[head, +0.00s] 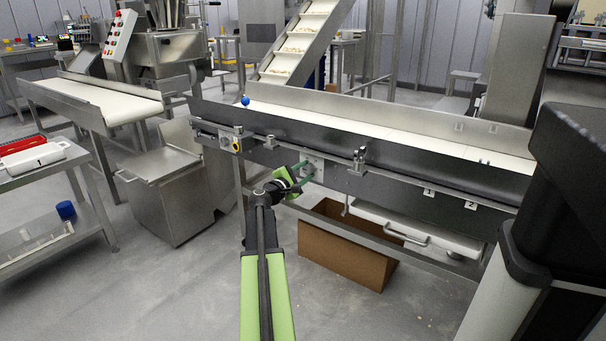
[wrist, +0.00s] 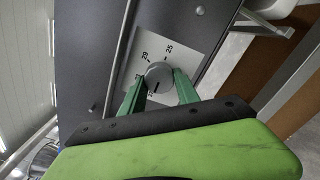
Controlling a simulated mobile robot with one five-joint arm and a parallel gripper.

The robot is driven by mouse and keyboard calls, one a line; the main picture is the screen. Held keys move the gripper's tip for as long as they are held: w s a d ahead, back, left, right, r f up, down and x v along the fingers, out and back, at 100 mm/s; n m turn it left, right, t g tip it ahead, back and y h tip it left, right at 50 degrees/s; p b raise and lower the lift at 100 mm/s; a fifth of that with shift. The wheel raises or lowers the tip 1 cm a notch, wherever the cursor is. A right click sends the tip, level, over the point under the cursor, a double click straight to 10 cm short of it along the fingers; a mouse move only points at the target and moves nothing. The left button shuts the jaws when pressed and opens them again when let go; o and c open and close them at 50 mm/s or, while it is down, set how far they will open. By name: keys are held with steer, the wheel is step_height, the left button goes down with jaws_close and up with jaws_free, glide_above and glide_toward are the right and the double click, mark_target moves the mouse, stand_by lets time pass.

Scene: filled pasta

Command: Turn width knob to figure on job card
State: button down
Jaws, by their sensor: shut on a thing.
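The width knob (wrist: 158,76) is a round grey knob on a pale dial plate (wrist: 183,42), seen in the wrist view. A dark mark on the knob points toward the bottom of the picture. My gripper (wrist: 160,80) has its green fingers on either side of the knob, shut on it. In the head view my gripper (head: 294,177) reaches the dial plate (head: 314,163) on the conveyor's front side. I cannot make out a job card.
The conveyor (head: 390,125) with its dark side rail runs across the middle. A blue ball-shaped knob (head: 245,100) stands on the rail. A brown box (head: 345,245) lies below. A steel bin (head: 165,180) and shelf cart (head: 40,180) stand left.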

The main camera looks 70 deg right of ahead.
steer(key=shift+w+r, duration=0.1)
steer(key=shift+w, duration=0.15)
steer(key=c, duration=0.9)
jaws_free()
steer(key=shift+s, duration=0.1)
steer(key=v, duration=1.7)
steer(key=shift+a, duration=0.25)
